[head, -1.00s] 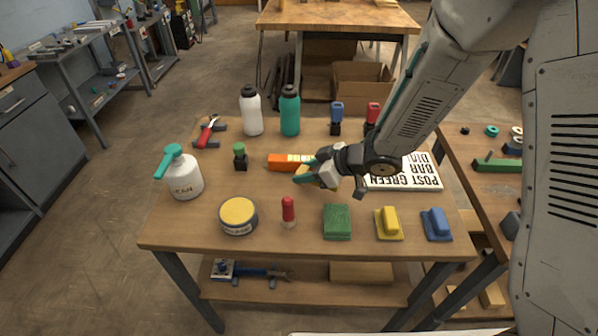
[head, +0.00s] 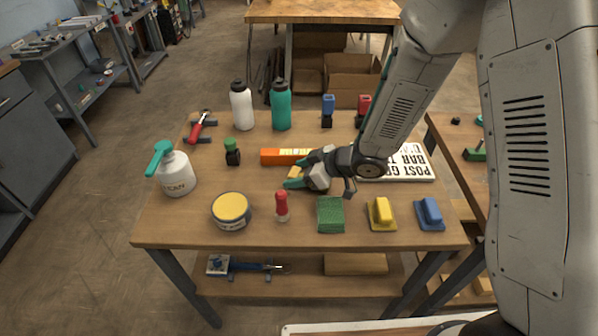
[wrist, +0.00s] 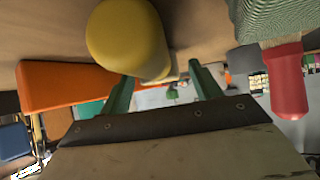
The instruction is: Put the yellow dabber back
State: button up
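The yellow dabber (wrist: 128,35) shows close up in the wrist view, its rounded yellow cap toward the camera and a paler end pointing between the fingers. In the head view only a small yellow part (head: 294,172) shows at my gripper. My gripper (head: 296,177) is low over the middle of the table. Its teal fingers (wrist: 163,88) are spread, one on each side of the dabber's far end, with narrow gaps visible. Whether the dabber touches the table is hidden.
An orange block (head: 283,157) lies just behind my gripper. A red-capped dabber (head: 281,206), a green sponge (head: 330,214) and a round tin (head: 231,211) stand in front. A white sign (head: 410,165) lies right; bottles (head: 281,106) stand behind.

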jog(key=shift+d+r, duration=0.2)
jog(key=shift+r, duration=0.15)
jog(key=v, duration=1.1)
jog(key=shift+d, duration=0.25)
